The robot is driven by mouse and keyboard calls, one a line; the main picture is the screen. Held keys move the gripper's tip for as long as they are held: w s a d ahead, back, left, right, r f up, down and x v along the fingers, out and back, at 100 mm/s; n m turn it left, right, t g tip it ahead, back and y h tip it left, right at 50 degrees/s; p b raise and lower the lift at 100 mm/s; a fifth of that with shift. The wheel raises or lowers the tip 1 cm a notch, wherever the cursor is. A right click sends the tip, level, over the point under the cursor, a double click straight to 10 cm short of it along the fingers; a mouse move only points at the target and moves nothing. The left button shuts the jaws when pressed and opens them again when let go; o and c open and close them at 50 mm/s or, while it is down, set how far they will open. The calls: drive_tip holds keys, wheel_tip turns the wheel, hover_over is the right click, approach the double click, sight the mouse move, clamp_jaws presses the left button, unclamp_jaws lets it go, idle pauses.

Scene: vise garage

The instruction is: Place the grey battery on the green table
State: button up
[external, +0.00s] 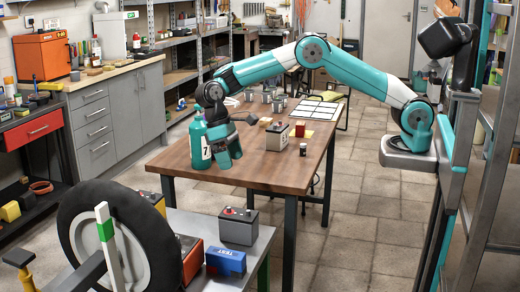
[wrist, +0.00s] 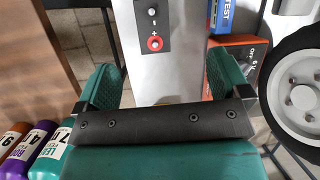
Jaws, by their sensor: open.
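The grey battery (external: 238,230), a box with a dark top and a red terminal, stands on the metal-topped table (external: 262,250) at the front, which has a green leg (external: 263,275). In the wrist view the battery's top (wrist: 153,28) shows its two terminals, one red, beyond my open fingers. My gripper (external: 226,152) points down near the wooden table's front left edge, beside the green bottle.
The wooden table (external: 250,172) carries a green bottle (external: 200,145), another battery (external: 277,137) and small cans. A blue TEST box (external: 226,262), an orange box (external: 191,258) and a large wheel (external: 150,235) are beside the grey battery. Bottles (wrist: 40,145) stand close to my gripper.

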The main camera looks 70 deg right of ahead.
drive_tip(key=s+d+r+n+t+y, duration=0.2)
drive_tip(key=s+d+r+n, duration=0.1)
drive_tip(key=s+r, duration=1.1)
drive_tip(key=s+d+n+t, duration=0.1)
drive_tip(key=s+d, duration=0.1)
drive_tip(key=s, duration=0.6)
drive_tip(key=s+d+f+n+t+y, duration=0.1)
drive_tip(key=s+d, duration=0.2)
drive_tip(key=s, duration=0.6)
drive_tip(key=shift+f+n, duration=0.3)
drive_tip(key=shift+n, duration=0.1)
